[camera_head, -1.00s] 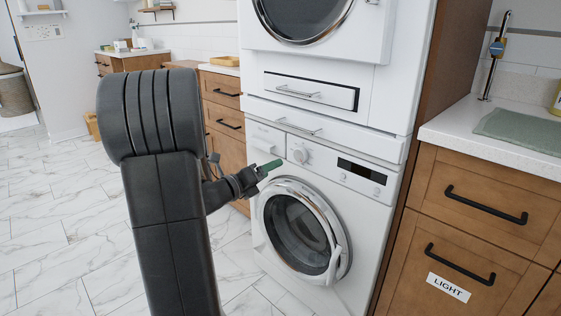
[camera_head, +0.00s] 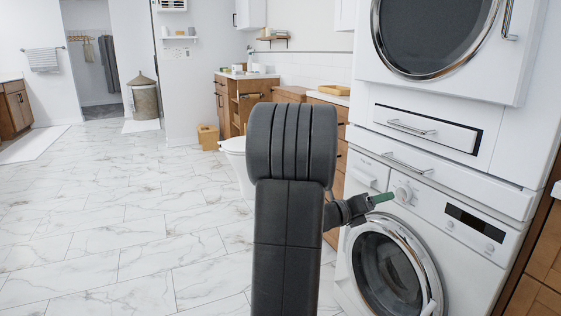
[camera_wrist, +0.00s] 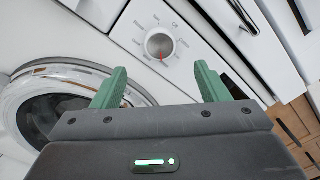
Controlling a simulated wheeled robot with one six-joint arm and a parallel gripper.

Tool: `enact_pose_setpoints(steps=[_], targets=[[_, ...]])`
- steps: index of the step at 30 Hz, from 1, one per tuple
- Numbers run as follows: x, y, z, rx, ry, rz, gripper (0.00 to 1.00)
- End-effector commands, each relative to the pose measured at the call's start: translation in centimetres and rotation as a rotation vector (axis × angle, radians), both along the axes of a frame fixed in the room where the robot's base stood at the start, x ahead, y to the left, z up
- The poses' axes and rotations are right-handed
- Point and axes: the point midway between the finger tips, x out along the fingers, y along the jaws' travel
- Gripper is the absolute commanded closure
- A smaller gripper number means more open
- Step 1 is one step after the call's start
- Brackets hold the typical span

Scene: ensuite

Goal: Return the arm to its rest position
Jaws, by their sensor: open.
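My arm (camera_head: 288,240) stands upright in the middle of the head view, its dark segments bent with the forearm reaching to the right. My gripper (camera_head: 388,198) is in front of the washing machine's control panel, close to the dial. In the wrist view my gripper (camera_wrist: 160,85) is open, with its two green fingers apart and nothing between them. The washer dial (camera_wrist: 160,43) shows beyond the fingers, with a red mark on it. I cannot tell the exact gap between the fingertips and the panel.
The washing machine (camera_head: 450,262) with its round door is close on the right, and a dryer (camera_head: 450,45) is stacked above. Wooden cabinets (camera_head: 328,98) and a toilet (camera_head: 238,165) are behind my arm. The marble floor (camera_head: 110,230) on the left is clear.

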Motion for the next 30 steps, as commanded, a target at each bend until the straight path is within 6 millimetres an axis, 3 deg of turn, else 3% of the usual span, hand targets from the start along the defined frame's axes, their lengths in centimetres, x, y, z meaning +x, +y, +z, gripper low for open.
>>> enact_pose_setpoints(steps=[6, 13, 18, 30], targets=[[1.6, -4.2, -0.2, -0.002, -0.002, -0.004, 0.32], [2.9, -7.0, -0.1, -0.001, -0.001, -0.001, 0.32], [3.2, -7.9, 0.0, -0.001, -0.001, 0.000, 0.32], [3.2, -7.6, 0.1, -0.004, 0.006, 0.001, 0.32]])
